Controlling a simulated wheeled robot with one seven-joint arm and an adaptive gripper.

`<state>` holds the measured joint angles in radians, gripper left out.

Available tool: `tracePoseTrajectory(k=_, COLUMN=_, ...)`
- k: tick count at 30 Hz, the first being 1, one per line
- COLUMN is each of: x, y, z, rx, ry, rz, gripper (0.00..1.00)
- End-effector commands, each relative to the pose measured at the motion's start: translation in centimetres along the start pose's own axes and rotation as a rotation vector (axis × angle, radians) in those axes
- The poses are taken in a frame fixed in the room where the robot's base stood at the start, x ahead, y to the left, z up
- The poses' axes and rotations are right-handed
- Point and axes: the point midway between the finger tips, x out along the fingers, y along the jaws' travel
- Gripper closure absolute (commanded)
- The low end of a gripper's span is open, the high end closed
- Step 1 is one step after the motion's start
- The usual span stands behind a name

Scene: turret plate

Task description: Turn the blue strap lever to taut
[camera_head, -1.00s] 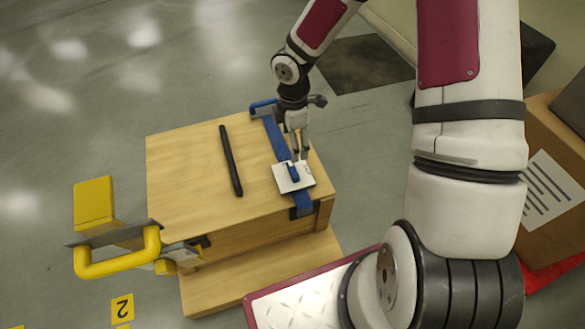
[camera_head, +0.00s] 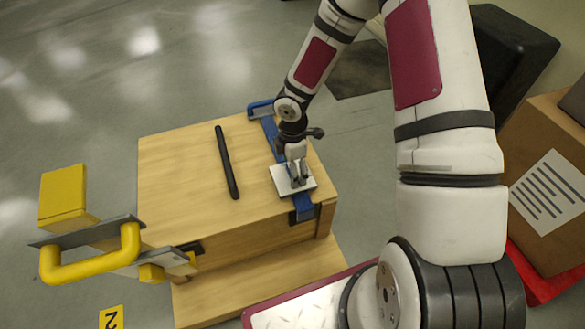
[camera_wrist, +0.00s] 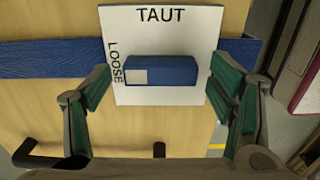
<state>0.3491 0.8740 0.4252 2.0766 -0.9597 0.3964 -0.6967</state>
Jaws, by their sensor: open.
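The blue strap lever (camera_wrist: 165,71) sits on a white plate (camera_wrist: 187,97) on top of the wooden box. In the wrist view it lies sideways, its pale-marked end at the left beside the word LOOSE; TAUT is printed along the plate's top edge. My gripper (camera_wrist: 160,88) is open, one finger on each side of the lever's two ends, with gaps to both. In the head view my gripper (camera_head: 297,183) is right over the white plate (camera_head: 290,191) and hides most of the lever.
A blue strap (camera_head: 303,208) crosses the wooden box (camera_head: 185,170). A black bar handle (camera_head: 227,162) is on the lid to the left. A yellow clamp-like handle (camera_head: 90,262) is at the box's front left. A cardboard box (camera_head: 540,160) stands at the right.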

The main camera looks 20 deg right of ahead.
Motion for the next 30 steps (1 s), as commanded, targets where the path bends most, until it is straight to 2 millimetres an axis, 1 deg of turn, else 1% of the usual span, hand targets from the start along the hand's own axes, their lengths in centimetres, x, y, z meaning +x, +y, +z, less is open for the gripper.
tracePoseTrajectory(k=2, x=-0.03, y=0.00, z=0.00, rx=0.000, ry=0.000, rz=0.000, gripper=0.23)
tracePoseTrajectory(k=5, x=-0.03, y=0.00, z=-0.01, rx=0.000, ry=0.000, rz=0.000, gripper=0.44)
tracePoseTrajectory(k=6, x=-0.04, y=0.00, z=-0.01, rx=0.000, ry=0.000, rz=0.000, gripper=0.53)
tracePoseTrajectory(k=8, x=-0.04, y=0.01, z=-0.01, rx=0.000, ry=0.000, rz=0.000, gripper=0.66)
tracePoseTrajectory(k=9, x=-0.04, y=0.02, z=-0.01, rx=0.000, ry=0.000, rz=0.000, gripper=0.71)
tracePoseTrajectory(k=20, x=-0.05, y=0.06, z=-0.01, rx=0.037, ry=-0.001, rz=0.001, gripper=0.71)
tracePoseTrajectory(k=26, x=-0.05, y=0.07, z=-0.04, rx=0.145, ry=-0.001, rz=0.002, gripper=0.71)
tracePoseTrajectory(k=30, x=-0.03, y=0.05, z=-0.05, rx=0.259, ry=-0.001, rz=0.001, gripper=0.71)
